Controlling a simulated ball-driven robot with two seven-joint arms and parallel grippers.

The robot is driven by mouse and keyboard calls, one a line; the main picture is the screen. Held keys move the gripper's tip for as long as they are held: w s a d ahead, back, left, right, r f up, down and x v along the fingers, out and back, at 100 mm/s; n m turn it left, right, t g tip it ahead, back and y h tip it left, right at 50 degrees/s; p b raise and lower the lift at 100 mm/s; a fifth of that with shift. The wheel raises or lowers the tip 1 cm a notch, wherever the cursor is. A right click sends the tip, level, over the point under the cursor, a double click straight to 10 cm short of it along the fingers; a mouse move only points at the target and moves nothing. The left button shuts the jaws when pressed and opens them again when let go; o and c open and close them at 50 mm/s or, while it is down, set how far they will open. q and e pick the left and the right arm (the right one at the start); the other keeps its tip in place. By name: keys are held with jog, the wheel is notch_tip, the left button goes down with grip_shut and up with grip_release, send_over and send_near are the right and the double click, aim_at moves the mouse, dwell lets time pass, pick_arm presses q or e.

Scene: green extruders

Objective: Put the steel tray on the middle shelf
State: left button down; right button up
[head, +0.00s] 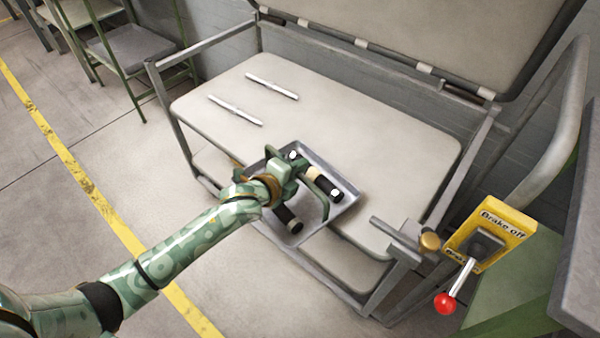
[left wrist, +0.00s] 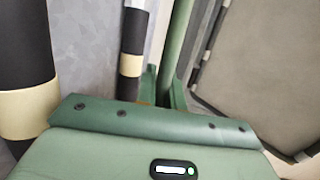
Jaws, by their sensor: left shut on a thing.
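The grey steel tray (head: 345,207) is at the near edge of the rack, tilted in the picture and partly overlapping the broad pale shelf (head: 350,135), which looks like the middle one. I cannot tell whether it touches the shelf. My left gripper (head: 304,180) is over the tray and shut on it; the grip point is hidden. Dark cylinders with cream bands (head: 322,184) show at the tray; they also show large in the left wrist view (left wrist: 22,70), against a grey surface. My right gripper is not in view.
A lower shelf (head: 345,262) lies beneath. A large panel (head: 420,30) is raised above. Two white strips (head: 235,110) lie on the broad shelf; its middle and right are clear. A yellow brake box (head: 490,232) with a red-knobbed lever (head: 446,303) stands at right.

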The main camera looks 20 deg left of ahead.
pick_arm(q)
jog(key=shift+f, duration=0.7)
jog(key=shift+r, duration=0.25)
jog(key=shift+f, duration=0.1)
jog(key=c, duration=1.5)
grip_release()
jog(key=shift+f, duration=0.1)
